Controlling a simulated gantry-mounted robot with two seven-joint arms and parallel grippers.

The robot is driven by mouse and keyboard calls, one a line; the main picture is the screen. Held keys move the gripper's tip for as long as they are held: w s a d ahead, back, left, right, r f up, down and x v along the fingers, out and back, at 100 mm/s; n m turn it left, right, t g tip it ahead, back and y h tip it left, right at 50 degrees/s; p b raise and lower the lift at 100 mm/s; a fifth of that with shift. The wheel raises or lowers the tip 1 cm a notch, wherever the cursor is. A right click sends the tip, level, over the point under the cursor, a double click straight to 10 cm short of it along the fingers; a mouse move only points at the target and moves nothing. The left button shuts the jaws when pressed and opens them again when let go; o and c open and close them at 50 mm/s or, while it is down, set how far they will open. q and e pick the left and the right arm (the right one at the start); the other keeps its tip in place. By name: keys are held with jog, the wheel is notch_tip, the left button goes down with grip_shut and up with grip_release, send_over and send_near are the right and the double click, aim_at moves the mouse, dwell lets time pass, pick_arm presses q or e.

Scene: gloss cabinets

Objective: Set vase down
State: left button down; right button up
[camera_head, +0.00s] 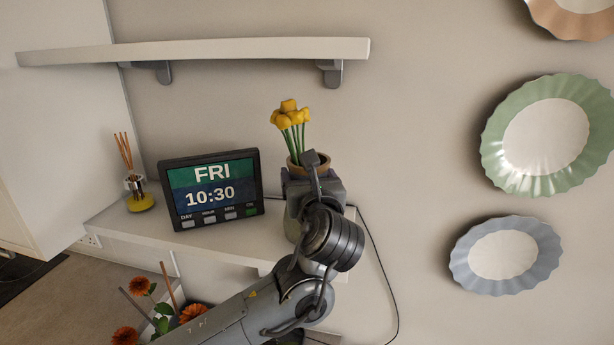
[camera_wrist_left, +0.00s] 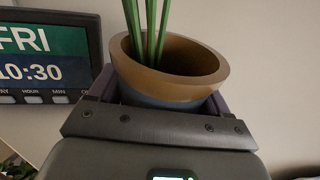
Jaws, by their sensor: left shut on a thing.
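The vase (camera_head: 320,160) has a brown rim and holds yellow flowers (camera_head: 290,115) on green stems. It is upright or nearly so, at the right end of the lower white shelf (camera_head: 166,227). My left gripper (camera_head: 312,187) is shut on the vase just below its rim. In the left wrist view the rim (camera_wrist_left: 190,80) stands between the two fingers, with the stems rising out of it. My arm hides most of the vase's lower body and its base, so I cannot tell if it touches the shelf. My right gripper is in neither view.
A digital clock (camera_head: 211,188) reading FRI 10:30 stands left of the vase. A reed diffuser (camera_head: 139,195) stands further left. An upper shelf (camera_head: 200,50) hangs above. Plates (camera_head: 548,135) hang on the right wall. A black cable (camera_head: 373,240) runs behind the vase. Orange flowers (camera_head: 193,312) are below.

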pick_arm(q)
jog(key=shift+c, duration=1.4)
grip_release()
jog(key=shift+o, duration=1.4)
jog(key=shift+r, duration=0.1)
jog(key=s+d+b, duration=0.2)
jog(key=s+b, duration=0.3)
jog(key=s, duration=0.6)
jog(key=shift+s, duration=0.4)
